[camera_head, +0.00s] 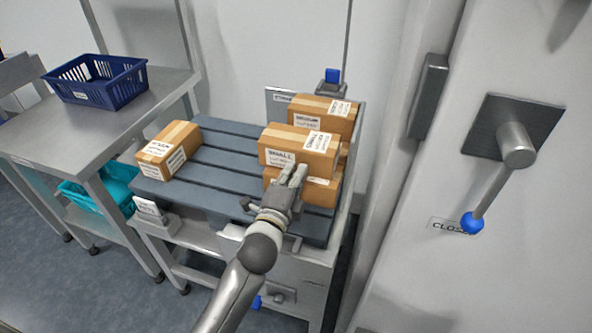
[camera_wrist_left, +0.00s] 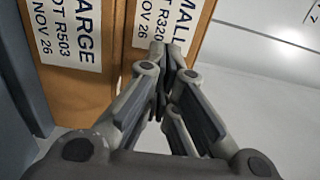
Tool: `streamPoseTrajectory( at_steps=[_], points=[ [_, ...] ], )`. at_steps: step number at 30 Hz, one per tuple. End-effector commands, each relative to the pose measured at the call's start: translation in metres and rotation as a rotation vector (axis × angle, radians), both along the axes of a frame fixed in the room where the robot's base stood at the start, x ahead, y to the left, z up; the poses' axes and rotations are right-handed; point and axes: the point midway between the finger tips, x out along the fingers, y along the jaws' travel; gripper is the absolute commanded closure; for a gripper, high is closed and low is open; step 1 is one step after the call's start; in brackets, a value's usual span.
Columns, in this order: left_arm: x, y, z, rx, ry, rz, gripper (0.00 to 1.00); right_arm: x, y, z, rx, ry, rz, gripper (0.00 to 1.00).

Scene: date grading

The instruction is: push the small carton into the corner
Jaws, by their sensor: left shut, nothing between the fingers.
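The small carton (camera_head: 285,155), brown with a tape strip and a "SMALL" label, sits on top of the large carton (camera_head: 320,192) at the right of the slatted pallet (camera_head: 228,161). In the left wrist view the small carton (camera_wrist_left: 168,25) is straight ahead, with the large carton (camera_wrist_left: 98,98) to its left. My left gripper (camera_head: 293,173) is shut and empty, its tips at the small carton's labelled face. In the left wrist view the closed fingers (camera_wrist_left: 172,62) overlap that face; I cannot tell if they touch. My right gripper is not in view.
A medium carton (camera_head: 320,113) stands behind the small one. Another carton (camera_head: 168,150) lies at the pallet's left; the slats between are free. An upright plate (camera_head: 277,101) stands behind the stack. A steel table (camera_head: 165,88) with a blue basket (camera_head: 97,82) is at left.

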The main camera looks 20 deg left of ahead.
Motion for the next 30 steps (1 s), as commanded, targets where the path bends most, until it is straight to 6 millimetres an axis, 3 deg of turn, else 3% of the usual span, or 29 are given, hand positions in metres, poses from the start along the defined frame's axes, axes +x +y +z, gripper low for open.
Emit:
streamPoseTrajectory(
  at_steps=[17,30],
  points=[
    [0.012,0.0,0.0,0.0,0.0,0.001,1.0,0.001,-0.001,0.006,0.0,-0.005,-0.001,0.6],
    [0.079,-0.003,0.0,0.0,-0.001,0.0,1.0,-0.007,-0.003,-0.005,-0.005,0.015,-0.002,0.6]
  ],
)
